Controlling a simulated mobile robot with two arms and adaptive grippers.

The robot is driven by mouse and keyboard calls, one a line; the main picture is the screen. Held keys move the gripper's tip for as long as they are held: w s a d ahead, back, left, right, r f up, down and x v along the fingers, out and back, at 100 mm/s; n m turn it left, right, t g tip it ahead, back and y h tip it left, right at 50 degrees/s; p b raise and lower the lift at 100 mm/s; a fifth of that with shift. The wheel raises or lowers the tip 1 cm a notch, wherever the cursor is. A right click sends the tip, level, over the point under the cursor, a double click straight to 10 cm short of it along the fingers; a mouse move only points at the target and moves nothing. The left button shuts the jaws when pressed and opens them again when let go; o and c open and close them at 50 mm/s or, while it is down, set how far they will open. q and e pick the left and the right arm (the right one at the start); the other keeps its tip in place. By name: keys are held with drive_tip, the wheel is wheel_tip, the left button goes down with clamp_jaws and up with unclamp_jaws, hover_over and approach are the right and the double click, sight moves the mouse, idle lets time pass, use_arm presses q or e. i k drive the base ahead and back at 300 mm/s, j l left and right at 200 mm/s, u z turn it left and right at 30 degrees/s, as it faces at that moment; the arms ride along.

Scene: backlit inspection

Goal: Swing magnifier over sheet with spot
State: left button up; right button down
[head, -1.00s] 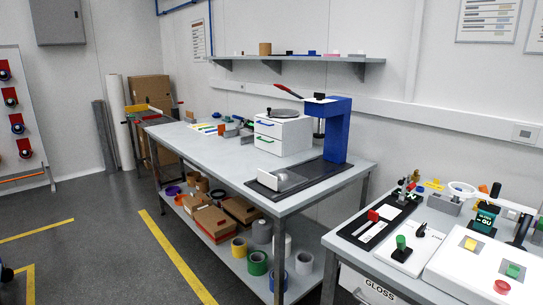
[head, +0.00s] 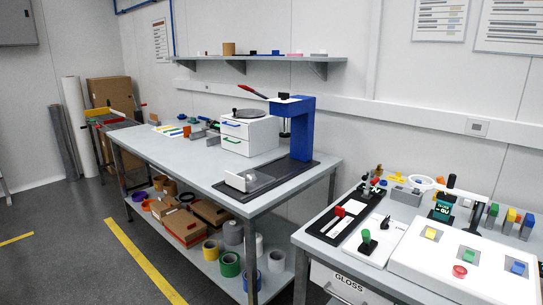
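A white ring (head: 420,183) that looks like the magnifier stands at the back of the right-hand table, among small items. A large white box (head: 452,262) with coloured buttons fills the table's front right part. I cannot make out a sheet with a spot; what lies beyond the right edge of the picture is hidden. Neither of my grippers is in view.
The right-hand table also carries a black slide fixture (head: 335,225) and a small display (head: 442,211). A long grey bench (head: 190,165) with a blue press (head: 301,130) stands at left. Open floor (head: 70,262) lies in front of it.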

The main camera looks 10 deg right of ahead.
sight(449, 188)
drive_tip(key=z, duration=1.25)
